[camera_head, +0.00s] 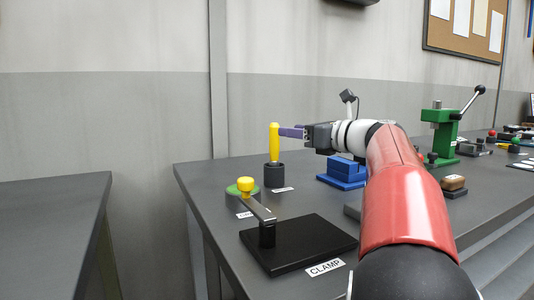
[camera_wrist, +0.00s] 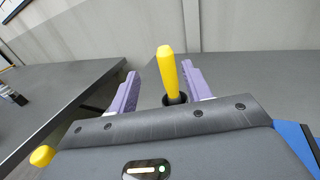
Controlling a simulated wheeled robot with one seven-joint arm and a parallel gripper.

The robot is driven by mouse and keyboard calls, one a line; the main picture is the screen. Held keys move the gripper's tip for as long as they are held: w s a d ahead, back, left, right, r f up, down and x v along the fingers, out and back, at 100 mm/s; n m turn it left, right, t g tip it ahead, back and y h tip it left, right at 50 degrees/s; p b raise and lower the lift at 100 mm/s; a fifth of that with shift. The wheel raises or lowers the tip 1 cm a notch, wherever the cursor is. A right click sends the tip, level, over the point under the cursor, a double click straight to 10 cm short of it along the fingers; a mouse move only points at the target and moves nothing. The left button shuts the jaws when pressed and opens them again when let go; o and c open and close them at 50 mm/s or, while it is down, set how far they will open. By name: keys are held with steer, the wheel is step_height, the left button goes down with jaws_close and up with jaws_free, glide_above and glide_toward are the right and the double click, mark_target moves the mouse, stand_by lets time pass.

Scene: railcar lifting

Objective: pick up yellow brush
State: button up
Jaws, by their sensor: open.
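The yellow brush (camera_head: 274,142) stands upright in a dark round holder (camera_head: 274,175) near the left end of the grey workbench. Only its yellow handle shows; its lower end is hidden in the holder. My gripper (camera_head: 280,132) is level with the upper part of the handle. In the wrist view, my gripper (camera_wrist: 158,85) is open, with one purple finger on each side of the yellow brush (camera_wrist: 171,72). The handle stands between the fingers, nearer the right one, and a gap shows on the left. Whether the right finger touches it I cannot tell.
A clamp with a yellow knob (camera_head: 245,185) and black base (camera_head: 298,243) stands in front of the holder. A blue block (camera_head: 343,174) sits to the right. A green press (camera_head: 443,130) stands farther right. Another grey table (camera_head: 50,225) lies left, across a gap.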

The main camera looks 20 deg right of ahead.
mark_target(274, 127)
steer(key=x, duration=0.7)
steer(key=shift+w+d+r+p, duration=0.1)
steer(key=shift+w+d+p, duration=0.1)
steer(key=shift+w+p, duration=0.25)
steer(key=shift+c, duration=0.3)
jaws_close()
